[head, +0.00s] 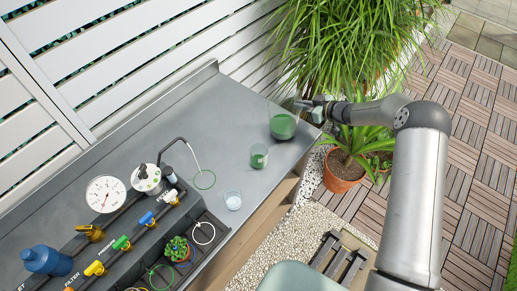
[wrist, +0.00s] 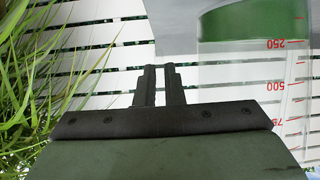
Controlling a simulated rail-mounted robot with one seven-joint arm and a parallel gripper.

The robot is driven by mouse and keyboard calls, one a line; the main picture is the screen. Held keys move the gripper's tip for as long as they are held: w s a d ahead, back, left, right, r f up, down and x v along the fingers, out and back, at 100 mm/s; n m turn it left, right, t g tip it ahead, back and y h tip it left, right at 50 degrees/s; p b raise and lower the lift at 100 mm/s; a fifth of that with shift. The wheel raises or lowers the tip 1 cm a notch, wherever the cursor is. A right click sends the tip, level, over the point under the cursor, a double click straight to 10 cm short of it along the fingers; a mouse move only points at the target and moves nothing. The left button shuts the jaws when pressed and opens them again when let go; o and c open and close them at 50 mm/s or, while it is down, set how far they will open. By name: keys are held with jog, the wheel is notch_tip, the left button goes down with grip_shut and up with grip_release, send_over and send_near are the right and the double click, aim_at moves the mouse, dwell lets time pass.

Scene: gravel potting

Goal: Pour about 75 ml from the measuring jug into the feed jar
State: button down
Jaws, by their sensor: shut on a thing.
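The measuring jug (head: 283,126) is clear, with green liquid low in it, and stands near the right end of the grey bench. In the wrist view the jug (wrist: 240,75) is at the right, upside down in the picture, with red marks; the liquid lies near the 250 mark and its edge looks nearly level. My gripper (head: 302,104) is at the jug's right side, its fingers (wrist: 160,72) close together; the gripped part, probably the handle, is hard to make out. A small jar (head: 259,155) with green contents, possibly the feed jar, stands just left of the jug.
Potted plants (head: 345,169) stand beyond the bench's right end. The bench behind the jar is clear.

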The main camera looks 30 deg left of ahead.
aim_at(299, 101)
jog(key=s+r+n+t+b, duration=0.1)
jog(key=s+r+n+b, duration=0.1)
jog(key=b, duration=0.1)
jog(key=s+r+n+t+b, duration=0.2)
jog(key=r+b, duration=0.1)
jog(key=shift+s+a+r+n, duration=0.1)
jog(key=shift+s+r+n, duration=0.1)
jog(key=shift+r+n, duration=0.15)
jog(key=shift+s+r+n+t+y+b, duration=0.25)
jog(key=shift+s+r+n+b, duration=0.2)
jog(key=shift+r+b, duration=0.4)
jog(key=shift+s+r+n+t+y+b, duration=0.2)
jog(key=shift+s+r+n+b, duration=0.25)
jog(key=shift+r+b, duration=0.4)
jog(key=shift+s+r+n+t+y+b, duration=0.2)
jog(key=shift+s+r+n+b, duration=0.3)
jog(key=shift+r, duration=0.55)
jog(key=shift+r+t+b, duration=0.1)
jog(key=shift+t+b, duration=0.15)
jog(key=shift+b, duration=0.25)
jog(key=shift+s+r+n+b, duration=0.35)
jog(key=shift+s+n+b, duration=0.25)
jog(key=shift+b, duration=0.4)
jog(key=shift+s+r+n+t+y+b, duration=0.35)
jog(key=shift+s+r+n+t+b, duration=0.15)
jog(key=shift+s+r+n+b, duration=0.5)
dwell(0.4)
